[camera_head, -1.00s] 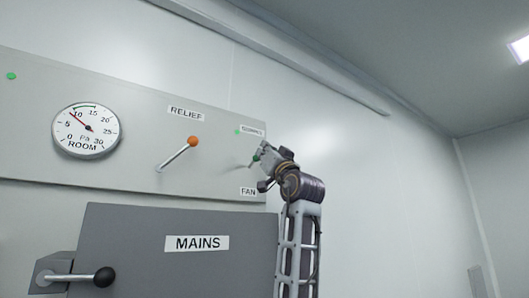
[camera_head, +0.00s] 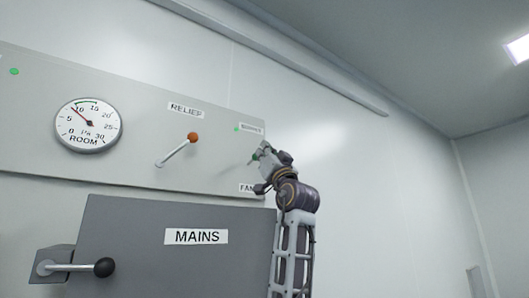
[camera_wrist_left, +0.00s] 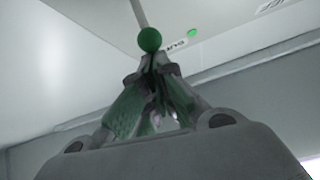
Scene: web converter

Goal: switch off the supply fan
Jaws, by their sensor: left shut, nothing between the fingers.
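The fan lever has a thin rod and a green ball knob (camera_wrist_left: 149,39) in the left wrist view. In the head view it is small and partly hidden by my gripper at the panel's right end. The label FAN (camera_head: 246,188) is below it, partly covered by my arm. Another small label (camera_head: 251,128), too blurred to read surely, is above it, beside a lit green lamp (camera_head: 236,129). My left gripper (camera_wrist_left: 152,62) is shut and empty, its fingertips just below the knob in the wrist view. I cannot tell whether they touch it. My right gripper is out of view.
The grey panel (camera_head: 130,160) carries a round ROOM gauge (camera_head: 88,125) and a RELIEF lever with an orange knob (camera_head: 193,137), left of my gripper. Below, a MAINS box (camera_head: 150,262) has a black-knobbed handle (camera_head: 103,267). The wall right of the panel is bare.

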